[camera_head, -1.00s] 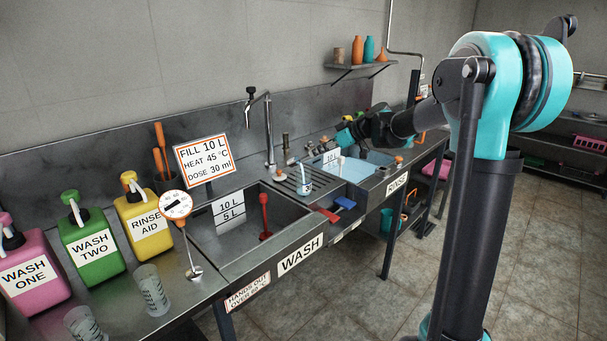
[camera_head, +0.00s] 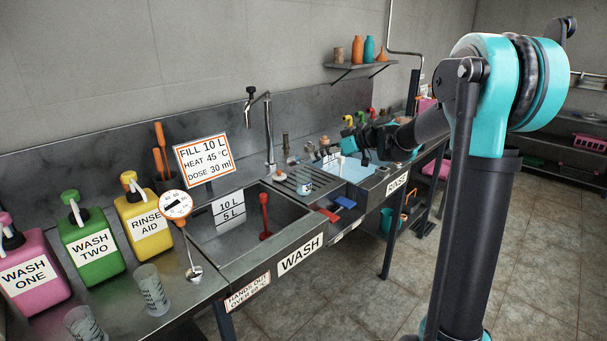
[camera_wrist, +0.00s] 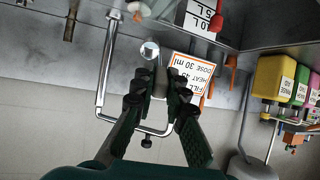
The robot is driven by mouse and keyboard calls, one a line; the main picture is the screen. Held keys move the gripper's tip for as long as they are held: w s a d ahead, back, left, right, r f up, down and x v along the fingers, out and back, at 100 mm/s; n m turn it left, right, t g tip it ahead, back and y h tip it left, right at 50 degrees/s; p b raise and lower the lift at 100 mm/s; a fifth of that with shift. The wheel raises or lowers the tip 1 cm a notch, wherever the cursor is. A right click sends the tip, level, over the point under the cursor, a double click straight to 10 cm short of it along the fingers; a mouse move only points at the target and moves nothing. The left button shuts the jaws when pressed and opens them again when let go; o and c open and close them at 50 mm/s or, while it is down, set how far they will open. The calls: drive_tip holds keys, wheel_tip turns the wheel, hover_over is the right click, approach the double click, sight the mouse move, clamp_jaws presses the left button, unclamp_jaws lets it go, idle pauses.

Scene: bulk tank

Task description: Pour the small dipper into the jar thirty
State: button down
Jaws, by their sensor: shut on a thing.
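My gripper shows in the wrist view (camera_wrist: 157,92), its dark fingers closed on a narrow grey piece. A small round shiny cup, which looks like the small dipper (camera_wrist: 149,50), shows just beyond the fingertips. I cannot tell what is in it. In the head view my gripper (camera_head: 334,150) is over the rinse-sink side, small and partly hidden by my arm. A small marked jar (camera_head: 305,187) stands upright on the ribbed drainer between the sinks, apart from my gripper. Its number is too small to read, so I cannot tell whether it is jar thirty.
The wash sink (camera_head: 235,240) has a tall tap (camera_head: 267,130) behind it. A sign (camera_head: 204,160) stands at the back. Pink, green and yellow bottles and two clear beakers (camera_head: 152,289) stand at left. Red and blue items (camera_head: 345,202) lie near the front edge.

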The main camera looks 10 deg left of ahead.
drive_tip(key=shift+s+d+f+t+y, duration=0.3)
drive_tip(key=shift+d+f+y, duration=0.3)
drive_tip(key=shift+f+y, duration=0.25)
drive_tip(key=shift+s+d+f+t+y, duration=0.2)
drive_tip(key=shift+d+f+t+y, duration=0.2)
drive_tip(key=shift+d+f+y, duration=0.35)
idle(1.3)
drive_tip(key=shift+s+f+t+y, duration=0.1)
drive_tip(key=shift+f+t+y, duration=0.4)
drive_tip(key=shift+f+y, duration=0.7)
idle(0.7)
drive_tip(key=shift+r, duration=0.1)
